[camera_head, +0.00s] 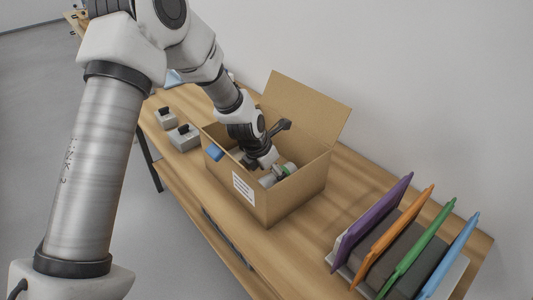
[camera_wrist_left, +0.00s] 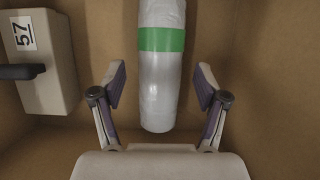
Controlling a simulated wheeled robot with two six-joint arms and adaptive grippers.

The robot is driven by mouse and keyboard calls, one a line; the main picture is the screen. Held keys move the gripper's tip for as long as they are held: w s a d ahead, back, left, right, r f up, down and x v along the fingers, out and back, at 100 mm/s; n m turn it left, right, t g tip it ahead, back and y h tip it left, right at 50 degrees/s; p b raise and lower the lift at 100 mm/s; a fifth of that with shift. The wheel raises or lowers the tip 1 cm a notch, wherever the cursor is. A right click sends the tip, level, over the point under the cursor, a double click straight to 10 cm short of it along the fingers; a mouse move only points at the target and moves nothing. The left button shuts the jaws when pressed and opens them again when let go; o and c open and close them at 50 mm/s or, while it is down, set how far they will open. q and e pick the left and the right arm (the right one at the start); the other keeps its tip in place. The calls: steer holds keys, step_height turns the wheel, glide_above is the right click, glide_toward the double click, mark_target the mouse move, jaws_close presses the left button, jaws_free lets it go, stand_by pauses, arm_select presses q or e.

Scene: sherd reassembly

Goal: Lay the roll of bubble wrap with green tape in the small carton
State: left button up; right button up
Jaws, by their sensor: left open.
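The roll of bubble wrap (camera_wrist_left: 160,85) is whitish with a green tape band, and lies in the small carton (camera_wrist_left: 215,35). In the head view the carton (camera_head: 293,203) stands on the table with its back flap raised, and the roll (camera_head: 283,173) shows partly inside it. My left gripper (camera_wrist_left: 160,88) reaches down into the carton. Its two fingers are apart on either side of the roll, with gaps between fingers and roll. In the head view the left gripper (camera_head: 261,167) partly hides the carton's inside. My right gripper is in neither view.
A pale block labelled 57 with a dark handle (camera_wrist_left: 45,65) sits beside the roll in the carton. Two similar blocks (camera_head: 184,138) stand on the wooden table (camera_head: 225,222) left of the carton. A rack of coloured panels (camera_head: 400,243) stands at the right.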

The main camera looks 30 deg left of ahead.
mark_target(265, 180)
arm_select(q)
steer(key=p+v, duration=0.4)
steer(key=v, duration=0.3)
steer(key=shift+s+a+r+b, duration=0.15)
steer(key=shift+s+r+b, duration=0.2)
steer(key=shift+b, duration=0.7)
steer(key=shift+r, duration=0.65)
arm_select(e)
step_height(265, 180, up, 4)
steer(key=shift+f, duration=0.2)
